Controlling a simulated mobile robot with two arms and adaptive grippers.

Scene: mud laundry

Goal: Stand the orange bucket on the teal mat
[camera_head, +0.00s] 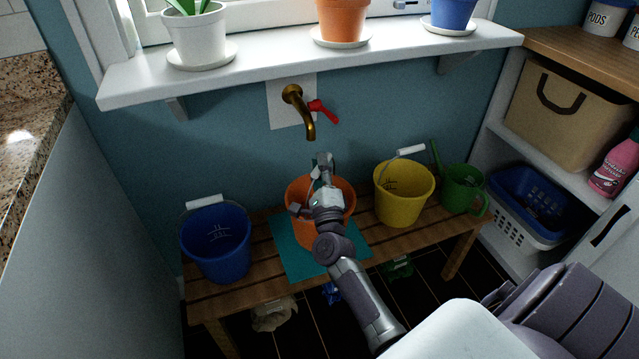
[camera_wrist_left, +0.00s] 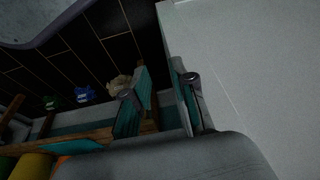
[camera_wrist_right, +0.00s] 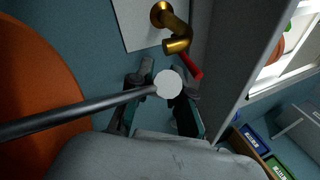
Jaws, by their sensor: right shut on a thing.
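The orange bucket (camera_head: 297,188) is upright over the teal mat (camera_head: 287,250) on the wooden bench, below the brass tap. My right gripper (camera_head: 312,184) is at the bucket's top and covers part of it. In the right wrist view, the gripper (camera_wrist_right: 163,95) is shut on the bucket's handle, a dark rod with a pale round end (camera_wrist_right: 168,84); the orange wall (camera_wrist_right: 40,80) is at left. My arm hides part of the bucket's base, so I cannot tell whether it touches the mat. My left gripper (camera_wrist_left: 160,105) is open and empty beside a pale panel.
A blue bucket (camera_head: 218,245) stands left on the bench (camera_head: 390,236). A yellow bucket (camera_head: 404,195) and green watering can (camera_head: 462,188) stand right. The tap (camera_head: 300,105) and windowsill (camera_head: 300,58) with pots overhang. Shelves with baskets are at right.

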